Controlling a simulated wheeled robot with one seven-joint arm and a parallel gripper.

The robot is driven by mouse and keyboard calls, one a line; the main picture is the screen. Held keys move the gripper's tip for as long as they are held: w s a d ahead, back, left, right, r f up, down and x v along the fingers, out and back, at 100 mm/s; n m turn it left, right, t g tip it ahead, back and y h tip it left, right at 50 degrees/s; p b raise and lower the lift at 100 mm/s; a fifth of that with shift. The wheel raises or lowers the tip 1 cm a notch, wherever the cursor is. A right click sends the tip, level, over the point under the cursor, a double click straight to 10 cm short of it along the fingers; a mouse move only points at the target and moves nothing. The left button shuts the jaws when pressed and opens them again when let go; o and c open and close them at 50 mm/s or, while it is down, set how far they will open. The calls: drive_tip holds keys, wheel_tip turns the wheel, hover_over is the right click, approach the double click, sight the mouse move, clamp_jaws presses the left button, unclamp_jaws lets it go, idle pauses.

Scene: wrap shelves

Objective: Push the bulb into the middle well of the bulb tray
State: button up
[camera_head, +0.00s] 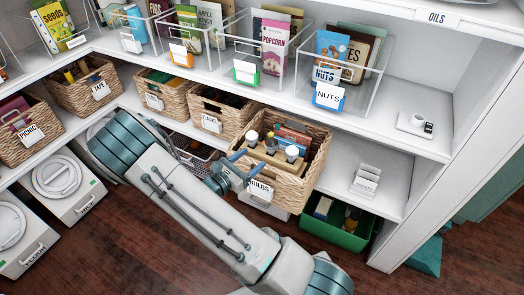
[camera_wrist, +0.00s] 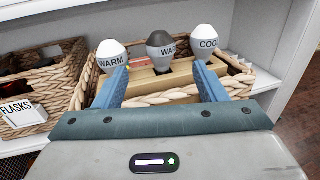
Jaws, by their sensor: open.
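The bulb tray (camera_wrist: 148,84) is a light wooden block inside the woven BULBS basket (camera_head: 313,168); it also shows in the head view (camera_head: 268,160). Three bulbs stand upright in a row on it. The left bulb (camera_wrist: 111,54) is white, marked WARM. The middle bulb (camera_wrist: 161,46) has a dark grey top and a pale base. The right bulb (camera_wrist: 205,42) is white, marked COOL. My gripper (camera_wrist: 160,69) is open, its blue fingers spread at the basket's near rim, either side of the middle bulb in the picture. I cannot tell whether they touch anything. How deep each bulb sits is unclear.
Books or boxes (camera_head: 292,138) stand behind the tray in the basket. The FLASKS basket (camera_wrist: 50,95) is close on the left. The shelf above holds a clear NUTS bin (camera_head: 335,80). A green crate (camera_head: 345,225) is below; white holders (camera_head: 366,181) stand right.

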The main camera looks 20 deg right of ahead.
drive_tip(key=shift+v, duration=1.7)
drive_tip(key=s+d+r+m+g+y+p, duration=0.2)
drive_tip(key=s+r+m+g+y, duration=0.1)
drive_tip(key=s+r+m+g, duration=0.25)
drive_tip(key=s+d+r+m+g+y+p, duration=0.2)
drive_tip(key=s+r+m+g+y+p, duration=0.15)
drive_tip(key=s+r+m, duration=0.3)
drive_tip(key=s+a+r+m+t+y+p, duration=0.1)
drive_tip(key=s+a+r+m+y, duration=0.1)
drive_tip(key=r, duration=0.3)
drive_tip(key=s+a+r+m+t+y+p, duration=0.2)
drive_tip(key=s+r+m+y, duration=0.1)
drive_tip(key=r+m+y, duration=0.1)
drive_tip(key=s+a+r+m+t+y+p, duration=0.1)
drive_tip(key=s+a+r+m+y, duration=0.1)
drive_tip(key=r, duration=0.6)
drive_tip(key=a+m+y, duration=0.1)
drive_tip(key=m+y, duration=0.1)
drive_tip(key=shift+s+m+t, duration=0.4)
